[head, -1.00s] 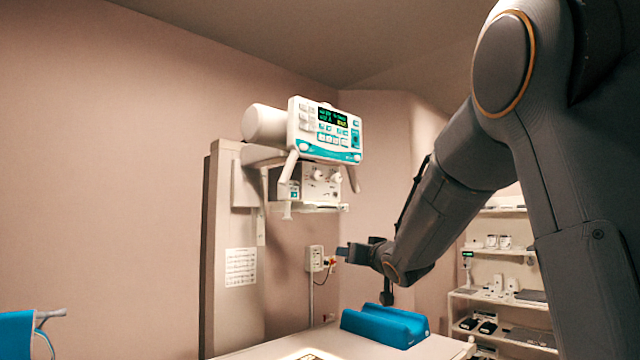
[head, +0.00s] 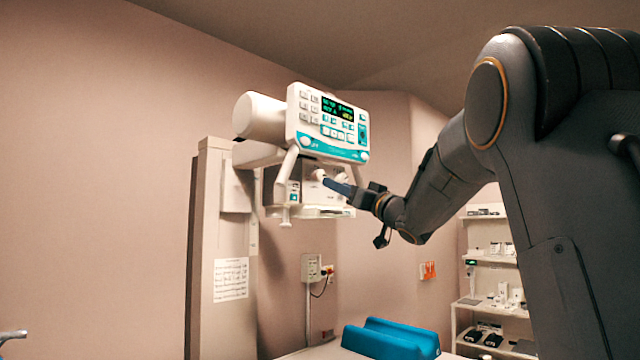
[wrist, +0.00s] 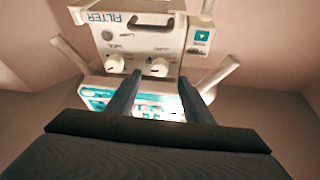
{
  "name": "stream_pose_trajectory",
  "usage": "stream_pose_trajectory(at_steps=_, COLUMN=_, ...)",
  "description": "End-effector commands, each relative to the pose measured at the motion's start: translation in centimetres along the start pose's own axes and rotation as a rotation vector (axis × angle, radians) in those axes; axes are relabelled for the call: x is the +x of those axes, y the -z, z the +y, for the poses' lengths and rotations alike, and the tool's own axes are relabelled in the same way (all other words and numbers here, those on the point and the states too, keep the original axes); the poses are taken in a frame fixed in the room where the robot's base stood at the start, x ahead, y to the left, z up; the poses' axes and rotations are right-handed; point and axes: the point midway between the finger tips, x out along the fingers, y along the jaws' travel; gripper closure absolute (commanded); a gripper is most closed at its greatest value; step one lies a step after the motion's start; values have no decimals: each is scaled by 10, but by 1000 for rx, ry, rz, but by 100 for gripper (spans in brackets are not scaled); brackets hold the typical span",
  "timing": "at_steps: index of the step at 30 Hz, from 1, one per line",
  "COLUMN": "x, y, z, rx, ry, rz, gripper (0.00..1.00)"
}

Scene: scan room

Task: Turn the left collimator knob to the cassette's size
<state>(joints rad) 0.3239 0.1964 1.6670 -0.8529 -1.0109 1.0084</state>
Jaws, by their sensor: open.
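The collimator (head: 308,192) is a pale box under the teal-and-white control panel (head: 326,122). Its left knob (head: 318,174) is white and round, close to my fingertips in the head view. The wrist view shows the collimator upside down, so this knob (wrist: 158,68) appears on the right there, with the other knob (wrist: 115,64) to its left. My gripper (wrist: 158,84) is open, its two dark fingers pointing at the left knob, one to each side in the picture. I cannot tell whether they touch it. In the head view my gripper (head: 326,182) partly hides the collimator front. No cassette is visible.
Two pale handles (head: 287,172) flank the collimator. A grey column (head: 222,250) stands at its left. The blue cradle (head: 390,338) lies on the table below. A shelf unit (head: 490,300) stands at the back right.

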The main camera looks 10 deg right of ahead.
Motion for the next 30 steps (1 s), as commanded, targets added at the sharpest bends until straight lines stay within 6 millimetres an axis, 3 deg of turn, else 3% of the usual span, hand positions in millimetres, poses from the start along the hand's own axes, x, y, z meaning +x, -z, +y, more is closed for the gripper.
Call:
stream_pose_trajectory(at_steps=4, x=10, y=1, z=-1, rx=1, ry=3, rz=0, gripper=53)
stream_pose_trajectory(at_steps=12, x=52, y=1, z=-2, rx=2, ry=4, rz=0, gripper=53)
stream_pose_trajectory(at_steps=18, x=73, y=1, z=-2, rx=1, ry=3, rz=0, gripper=53)
stream_pose_trajectory(at_steps=29, x=78, y=0, z=0, rx=0, ry=0, rz=0, gripper=53)
stream_pose_trajectory(at_steps=30, x=78, y=0, z=0, rx=0, ry=0, rz=0, gripper=58)
